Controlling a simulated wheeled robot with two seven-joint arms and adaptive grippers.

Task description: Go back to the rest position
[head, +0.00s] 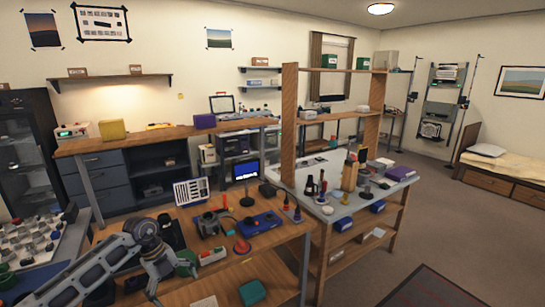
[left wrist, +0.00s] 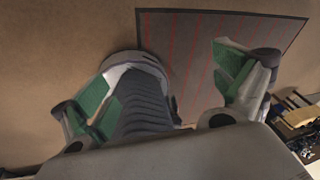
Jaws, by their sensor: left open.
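My left arm (head: 85,275) comes in from the lower left in the head view, over the left part of the wooden workbench. I cannot make out its fingers clearly there. In the left wrist view my left gripper (left wrist: 165,85) is open, with its green-padded fingers spread apart. A dark ridged part (left wrist: 148,105) shows between the fingers; I cannot tell whether it is held or part of my own body. Brown floor and a dark mat with red stripes (left wrist: 210,35) lie beyond the fingers. My right gripper is in neither view.
The wooden workbench (head: 205,295) carries small parts, a blue tray (head: 258,222) and a green box (head: 252,292). A grey-topped bench (head: 335,210) with bottles and tools stands to its right. A cluttered side table (head: 70,240) is at the left.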

